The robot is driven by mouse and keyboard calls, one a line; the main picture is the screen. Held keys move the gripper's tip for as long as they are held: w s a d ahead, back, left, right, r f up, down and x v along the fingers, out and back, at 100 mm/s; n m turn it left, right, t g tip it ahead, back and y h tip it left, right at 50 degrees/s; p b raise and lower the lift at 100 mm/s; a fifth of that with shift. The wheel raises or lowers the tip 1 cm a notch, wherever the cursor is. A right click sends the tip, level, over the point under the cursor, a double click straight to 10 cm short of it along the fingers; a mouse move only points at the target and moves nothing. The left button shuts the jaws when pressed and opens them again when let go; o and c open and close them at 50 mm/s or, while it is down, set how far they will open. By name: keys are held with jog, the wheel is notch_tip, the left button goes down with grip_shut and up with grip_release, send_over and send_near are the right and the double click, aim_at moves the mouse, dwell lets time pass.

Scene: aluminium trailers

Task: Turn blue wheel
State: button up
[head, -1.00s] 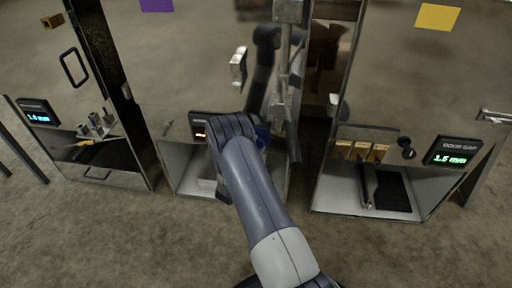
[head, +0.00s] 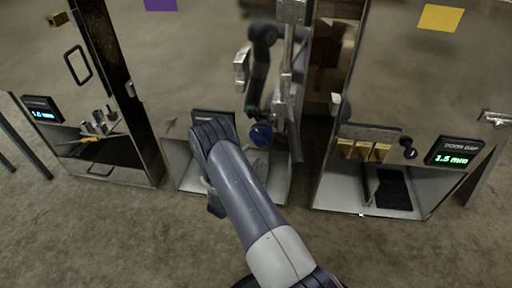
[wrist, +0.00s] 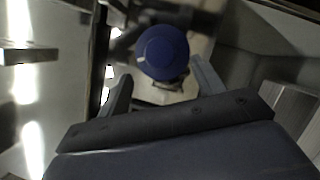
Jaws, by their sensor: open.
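The blue wheel (head: 261,134) is a small round knob on the front of the middle trailer, just right of my arm in the head view. In the wrist view the blue wheel (wrist: 162,52) shows face-on near the top centre. My gripper (wrist: 161,72) is open, with one finger to the lower left of the wheel and one to the lower right. The wheel appears ahead of the fingertips and between their lines; I cannot tell whether they touch it. In the head view my arm's last links hide most of the gripper.
Vertical metal door bars (head: 291,75) stand just right of the wheel. The right trailer has a shelf with gold blocks (head: 362,150) and a door gap display (head: 455,152). The left trailer (head: 122,120) has a black handle. Floor in front is clear.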

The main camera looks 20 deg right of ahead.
aim_at(259, 144)
jog(key=shift+v, duration=2.3)
jog(key=shift+d, duration=0.1)
jog(key=b+x, duration=0.1)
jog(key=x, duration=1)
